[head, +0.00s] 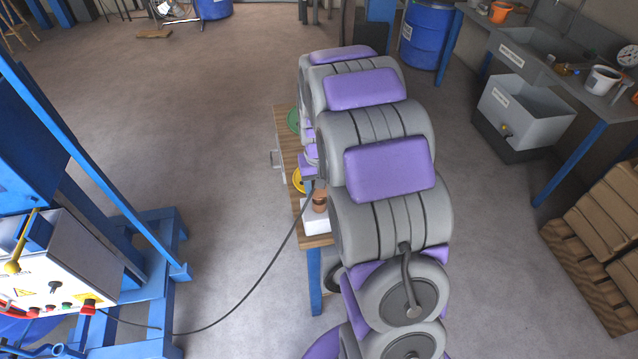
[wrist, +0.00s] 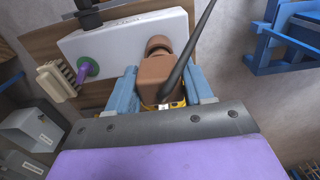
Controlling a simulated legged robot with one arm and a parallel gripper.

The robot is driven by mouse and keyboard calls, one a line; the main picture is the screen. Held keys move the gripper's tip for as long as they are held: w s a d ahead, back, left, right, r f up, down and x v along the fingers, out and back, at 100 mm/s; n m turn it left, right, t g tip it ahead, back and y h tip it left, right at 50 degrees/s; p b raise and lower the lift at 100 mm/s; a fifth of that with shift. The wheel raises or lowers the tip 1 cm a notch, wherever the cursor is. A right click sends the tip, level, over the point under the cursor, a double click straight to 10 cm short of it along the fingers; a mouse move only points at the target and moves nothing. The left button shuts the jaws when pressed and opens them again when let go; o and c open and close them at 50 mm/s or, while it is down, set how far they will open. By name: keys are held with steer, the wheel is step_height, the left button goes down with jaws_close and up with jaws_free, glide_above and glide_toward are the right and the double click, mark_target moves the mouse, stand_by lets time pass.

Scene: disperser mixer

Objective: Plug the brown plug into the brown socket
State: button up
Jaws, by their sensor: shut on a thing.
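The brown plug (wrist: 155,78), a block with a thick black cable, sits between the light blue fingers of my gripper (wrist: 160,70), which is shut on it. A brown round socket (wrist: 158,44) shows just beyond the plug on a white box (wrist: 115,45). In the wrist view the plug overlaps the socket's near side, so I cannot tell whether they touch. In the head view the white box (head: 316,219) stands on a wooden-topped bench (head: 283,140), with brown parts (head: 320,197) just above it. My arm hides most of the bench and gripper there.
The black cable (head: 262,283) hangs in a loop down to the control box (head: 65,265) on a blue frame at left. A grey sink unit (head: 527,105) stands right; floor left is free.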

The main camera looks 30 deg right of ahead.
steer(key=shift+f, duration=0.8)
steer(key=o, duration=1.2)
step_height(320, 180, up, 17)
steer(key=p, duration=0.2)
steer(key=shift+p, duration=0.3)
steer(key=shift+r, duration=0.1)
steer(key=s+a+n, duration=0.1)
steer(key=s+a, duration=0.3)
steer(key=s, duration=0.6)
steer(key=s+a+n+g, duration=0.1)
steer(key=s+a, duration=0.4)
steer(key=s, duration=0.6)
steer(key=s+a+n, duration=0.1)
steer(key=s+a, duration=0.3)
steer(key=s, duration=0.7)
steer(key=shift+a+g, duration=0.4)
